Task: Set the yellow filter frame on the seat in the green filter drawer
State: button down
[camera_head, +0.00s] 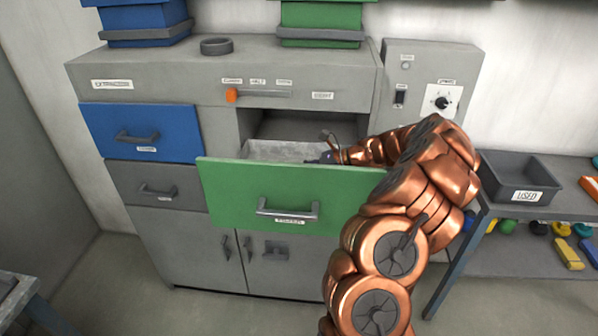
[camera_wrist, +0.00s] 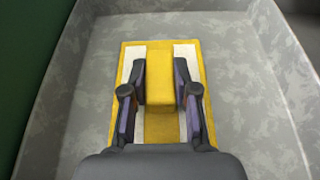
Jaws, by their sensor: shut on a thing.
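The green filter drawer (camera_head: 240,190) is pulled open from the grey cabinet. Its grey inside also shows in the wrist view (camera_wrist: 255,90). The yellow filter frame (camera_wrist: 160,80), with white strips on both sides of a raised yellow middle bar, is in the drawer in the wrist view. My gripper (camera_wrist: 160,95) is shut on the bar of the frame, one finger on each side. In the head view the drawer front and my arm hide the frame. The seat cannot be made out. I cannot tell whether the frame touches the drawer floor.
A closed blue drawer (camera_head: 180,135) and a closed grey drawer (camera_head: 180,183) are left of the green one. An orange-ended lever (camera_head: 232,95) sits above the opening. A dark tray labelled USED (camera_head: 515,180) stands on a side table at right, with several coloured items below.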

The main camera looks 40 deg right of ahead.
jog(key=shift+f, duration=0.1)
jog(key=c, duration=0.9)
grip_release()
jog(key=shift+b+v, duration=1.85)
jog(key=shift+v, duration=4.25)
jog(key=shift+w+a, duration=0.1)
